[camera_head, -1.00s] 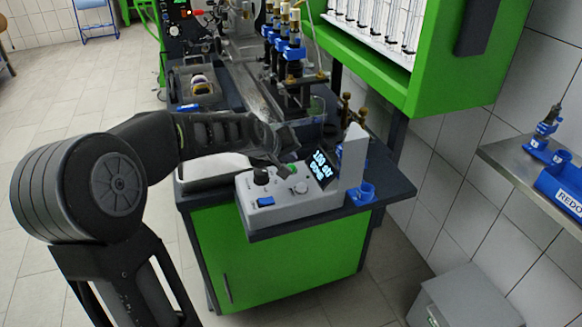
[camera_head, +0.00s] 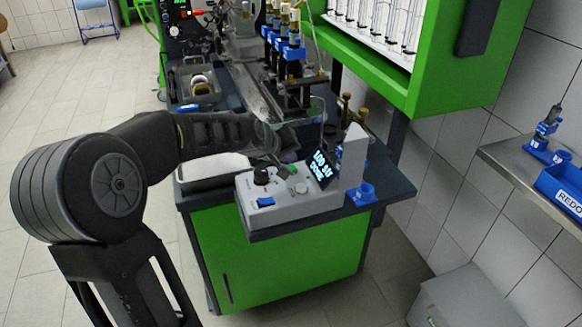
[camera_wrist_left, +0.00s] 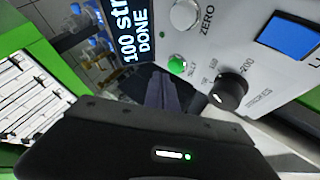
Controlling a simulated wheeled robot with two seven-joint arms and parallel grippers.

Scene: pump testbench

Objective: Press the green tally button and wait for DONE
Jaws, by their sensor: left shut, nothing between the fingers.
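A grey control box (camera_head: 305,207) stands at the near end of the bench. Its tilted display (camera_head: 320,168) reads "100 str DONE", which also shows clearly in the left wrist view (camera_wrist_left: 140,33). The green tally button (camera_head: 292,169) sits on the box top beside the display; it also shows in the left wrist view (camera_wrist_left: 177,63). My left gripper (camera_head: 279,163) is shut and empty, its tips just beside the green button. In the left wrist view its fingertips (camera_wrist_left: 163,82) point towards the button; I cannot tell whether they touch it. My right gripper is not in view.
The box also has a black knob (camera_head: 261,176), a blue switch (camera_head: 265,201) and a light ZERO button (camera_head: 301,187). A blue holder (camera_head: 363,193) stands right of it. Blue-collared bottles (camera_head: 290,55) stand farther back. A metal shelf (camera_head: 530,160) is at the right.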

